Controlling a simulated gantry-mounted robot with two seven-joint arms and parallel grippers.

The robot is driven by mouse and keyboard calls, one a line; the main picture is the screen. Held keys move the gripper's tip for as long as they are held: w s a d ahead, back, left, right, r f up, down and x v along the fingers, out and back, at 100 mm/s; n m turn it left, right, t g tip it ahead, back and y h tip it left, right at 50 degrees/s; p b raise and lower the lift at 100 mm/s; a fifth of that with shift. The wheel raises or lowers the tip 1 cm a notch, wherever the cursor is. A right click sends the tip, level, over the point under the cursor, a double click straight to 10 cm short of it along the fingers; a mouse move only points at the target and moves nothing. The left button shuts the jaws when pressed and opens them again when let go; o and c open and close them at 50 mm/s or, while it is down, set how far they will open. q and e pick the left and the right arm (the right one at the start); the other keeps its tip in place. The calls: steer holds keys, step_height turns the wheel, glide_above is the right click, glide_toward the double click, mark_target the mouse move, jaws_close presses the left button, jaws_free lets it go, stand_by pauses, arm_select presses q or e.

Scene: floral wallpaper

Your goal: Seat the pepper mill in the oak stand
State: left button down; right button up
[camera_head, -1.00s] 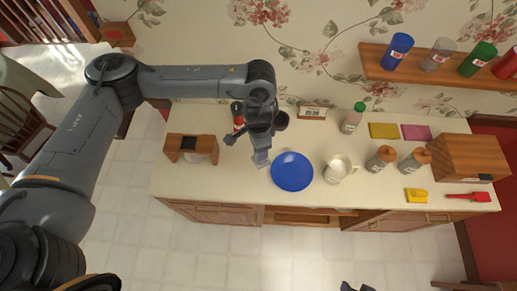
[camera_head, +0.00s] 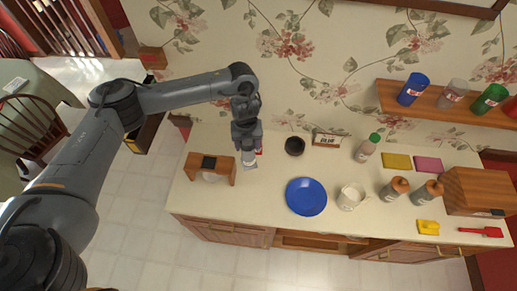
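The wooden stand (camera_head: 226,166), which fits the oak stand, is at the left end of the counter. It has a dark square on its top and a pale rounded shape under it. My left gripper (camera_head: 249,161) points down just right of the stand, apart from it. A small red patch (camera_head: 259,152) shows beside its fingers, mostly hidden; I cannot tell what it belongs to or whether it is held. Two grey bottles with brown tops, one nearer (camera_head: 393,192) and one farther right (camera_head: 425,195), stand on the right; I cannot tell whether either is the pepper mill. My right gripper is out of view.
A blue plate (camera_head: 306,197), a white mug (camera_head: 350,197), a dark round bowl or cup (camera_head: 294,146), a small sign (camera_head: 326,140) and a green-capped bottle (camera_head: 367,149) share the counter (camera_head: 270,215). A wooden box (camera_head: 478,190) stands far right. A shelf (camera_head: 445,108) hangs above.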

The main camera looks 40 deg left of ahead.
arm_select(q)
steer(key=s+a+m+p, duration=0.2)
steer(key=s+a, duration=0.1)
steer(key=a, duration=0.5)
steer(key=s+a+m+p, duration=0.2)
steer(key=s+a, duration=0.2)
steer(key=a, duration=0.4)
steer(key=shift+s, duration=0.25)
steer(key=shift+f+m, duration=0.2)
steer(key=shift+m, duration=0.1)
steer(key=shift+f+b, duration=2.4)
steer(key=shift+f, duration=0.4)
